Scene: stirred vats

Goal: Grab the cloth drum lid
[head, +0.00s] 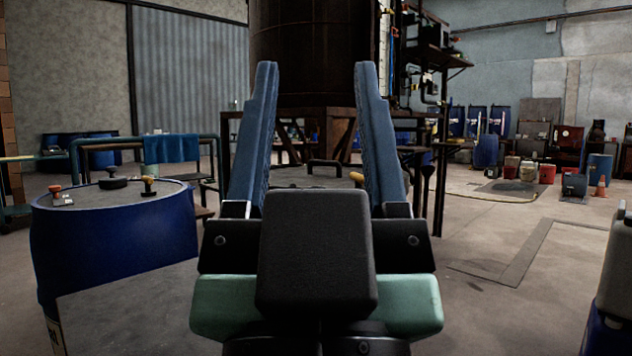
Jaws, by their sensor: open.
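My gripper (316,80) is open, its two blue-padded fingers upright and wide apart with nothing held. Low between the fingers shows a black bar handle (325,163) over a grey surface, beside a small wooden knob (357,177); what they belong to is mostly hidden behind my gripper. A blue drum (115,240) stands at the left, with a grey top that carries a black knob (113,182) and small tools. I cannot tell which top is the cloth drum lid. A blue cloth (170,148) hangs over a green rail behind the drum.
A large rusty vat (310,45) on a frame stands straight ahead. A grey panel (150,295) fills the near left. A pale container (618,260) stands at the right edge. Drums, cans and an orange cone (601,187) are farther right. The floor at right is mostly clear.

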